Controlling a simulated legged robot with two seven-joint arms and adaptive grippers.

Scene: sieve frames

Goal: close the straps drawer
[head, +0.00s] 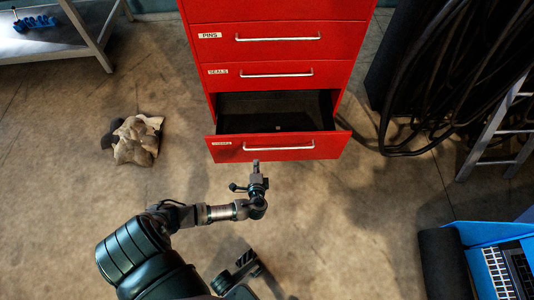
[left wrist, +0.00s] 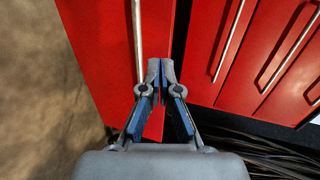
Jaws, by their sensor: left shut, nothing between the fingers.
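The red straps drawer (head: 232,148) is the lowest one in view and stands pulled out of the red cabinet. Its dark inside shows, with a small light spot in it. Its label is too small to read surely. Its silver handle (head: 278,148) runs across the front. My left gripper (head: 256,165) is shut and empty, at the drawer's front near the left end of the handle. In the left wrist view the closed fingertips (left wrist: 161,66) are over the red drawer front (left wrist: 95,50), beside the handle (left wrist: 137,35). I cannot tell whether they touch.
The pins drawer (head: 300,45) and seals drawer (head: 295,76) above are closed. A crumpled cloth heap (head: 136,140) lies on the floor at left. Black hoses (head: 430,70) hang at right. A blue case (head: 480,232) is at lower right.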

